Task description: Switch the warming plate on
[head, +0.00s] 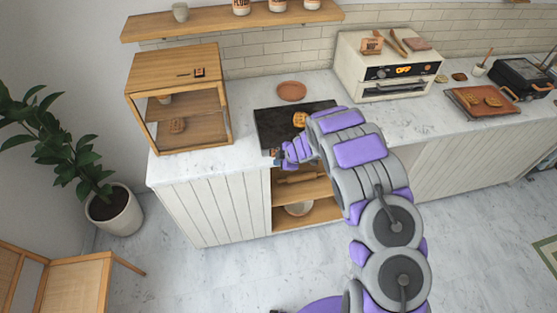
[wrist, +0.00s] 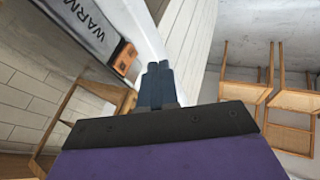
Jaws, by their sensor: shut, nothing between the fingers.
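The warming plate (head: 275,133) is a flat black slab on the counter, partly hidden behind my arm. In the wrist view, its dark edge (wrist: 75,20) carries the letters "WARM". An orange switch-like part (wrist: 125,57) sits at the end of that edge. My gripper (wrist: 160,70) is shut and empty, with its fingertips just right of the orange part in that view; I cannot tell whether they touch it. In the head view, my gripper (head: 277,157) is at the plate's front edge and hides the switch there.
A pastry (head: 299,119) sits on the plate. A wooden display case (head: 180,95) stands at left, a round terracotta dish (head: 291,91) behind. An oven (head: 385,72) reading "OFF" and a pastry tray (head: 470,110) stand at right. Open shelves (head: 305,188) lie below the counter.

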